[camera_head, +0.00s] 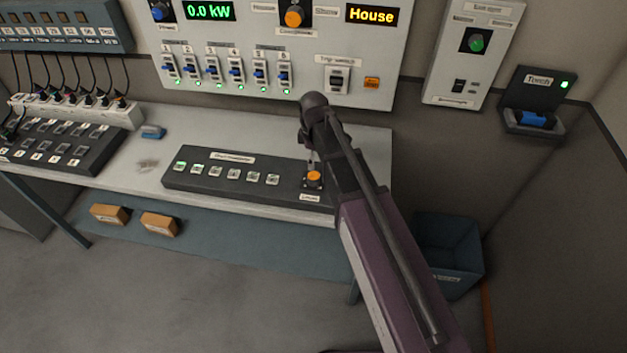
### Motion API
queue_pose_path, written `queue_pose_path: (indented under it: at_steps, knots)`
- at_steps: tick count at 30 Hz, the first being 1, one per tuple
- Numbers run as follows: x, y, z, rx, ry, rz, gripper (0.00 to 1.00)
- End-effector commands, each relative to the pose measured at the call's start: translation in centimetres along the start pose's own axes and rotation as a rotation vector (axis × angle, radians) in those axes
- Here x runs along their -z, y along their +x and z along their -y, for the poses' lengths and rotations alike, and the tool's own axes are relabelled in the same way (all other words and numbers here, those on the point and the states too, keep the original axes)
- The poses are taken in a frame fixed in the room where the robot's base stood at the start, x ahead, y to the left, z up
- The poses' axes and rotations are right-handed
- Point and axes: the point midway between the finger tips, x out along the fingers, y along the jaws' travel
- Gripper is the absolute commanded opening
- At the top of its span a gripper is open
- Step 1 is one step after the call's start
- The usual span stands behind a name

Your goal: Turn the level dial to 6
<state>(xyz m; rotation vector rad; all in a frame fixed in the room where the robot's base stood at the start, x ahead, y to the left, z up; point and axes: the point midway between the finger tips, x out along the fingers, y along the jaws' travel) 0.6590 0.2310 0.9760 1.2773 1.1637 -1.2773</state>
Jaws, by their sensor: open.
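The level dial (314,176) is an orange knob at the right end of a dark control box (240,198) on the bench. A small white label lies just below it. Its number marks are too small to read. My gripper (312,160) is open and sits just above the dial, pointing down. My arm comes in from the lower right and covers the area right of the dial. I cannot tell whether the fingers touch the knob.
Several square buttons line the box, left of the dial. A wall panel (300,75) with switches stands behind. A dark fader desk (60,150) and a blue item (152,132) lie to the left. A blue bin (450,280) stands at right.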

Motion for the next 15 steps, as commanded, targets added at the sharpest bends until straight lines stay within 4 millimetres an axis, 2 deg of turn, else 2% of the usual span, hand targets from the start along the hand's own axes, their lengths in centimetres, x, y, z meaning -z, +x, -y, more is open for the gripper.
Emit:
queue_pose_path:
  at_steps: [1, 15]
  knots:
    - [0.0, 0.8, 0.0, 0.000, 0.000, 0.000, 0.94]
    - [0.0, 4.4, 0.0, 0.000, 0.000, 0.000, 0.94]
